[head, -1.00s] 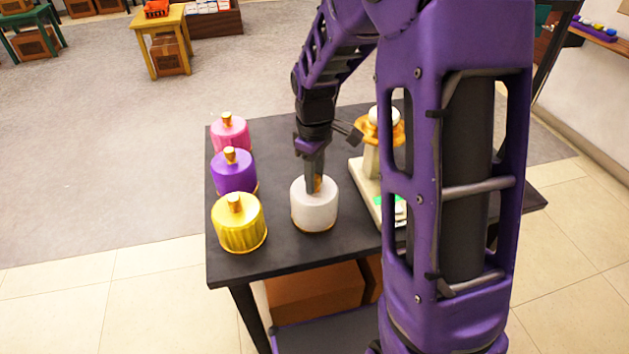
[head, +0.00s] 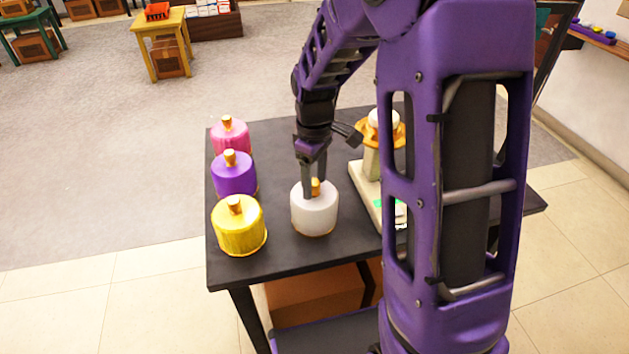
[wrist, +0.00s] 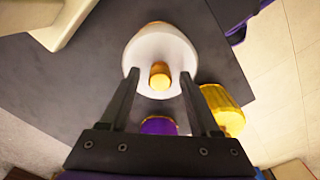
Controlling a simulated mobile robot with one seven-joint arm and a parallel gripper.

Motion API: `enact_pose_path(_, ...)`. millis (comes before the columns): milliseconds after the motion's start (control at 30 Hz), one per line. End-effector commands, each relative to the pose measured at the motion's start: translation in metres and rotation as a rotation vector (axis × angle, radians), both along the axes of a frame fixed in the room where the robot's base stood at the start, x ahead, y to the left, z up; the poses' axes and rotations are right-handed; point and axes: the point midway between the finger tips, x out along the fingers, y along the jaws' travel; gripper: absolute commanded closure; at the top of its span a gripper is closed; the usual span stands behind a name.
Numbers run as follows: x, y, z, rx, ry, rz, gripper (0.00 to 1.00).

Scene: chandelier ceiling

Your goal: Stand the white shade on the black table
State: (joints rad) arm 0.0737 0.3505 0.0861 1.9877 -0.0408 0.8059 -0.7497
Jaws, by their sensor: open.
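The white shade (head: 315,213) stands upright on the black table (head: 282,256), with a gold knob on its top. It also shows in the wrist view (wrist: 160,48). My gripper (head: 315,190) is just above the shade, its fingers on either side of the knob. In the wrist view my gripper (wrist: 160,78) is open, with a finger apart from the knob (wrist: 160,75) on each side.
Yellow (head: 239,228), purple (head: 234,178) and pink (head: 229,136) shades stand in a row along the table's left side. A cream stand (head: 370,190) with an orange-gold top is to the right, partly hidden by my arm. The table front is clear.

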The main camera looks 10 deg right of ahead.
Motion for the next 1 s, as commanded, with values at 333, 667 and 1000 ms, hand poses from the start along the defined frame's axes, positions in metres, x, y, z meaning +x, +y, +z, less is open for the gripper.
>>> enact_pose_path(333, 0.001, 0.000, 0.075, 0.000, -0.006, 0.000, 0.37)
enact_pose_path(667, 0.000, 0.000, 0.112, 0.001, -0.001, 0.000, 0.37)
enact_pose_path(1000, 0.000, 0.000, 0.114, 0.001, -0.001, 0.000, 0.37)
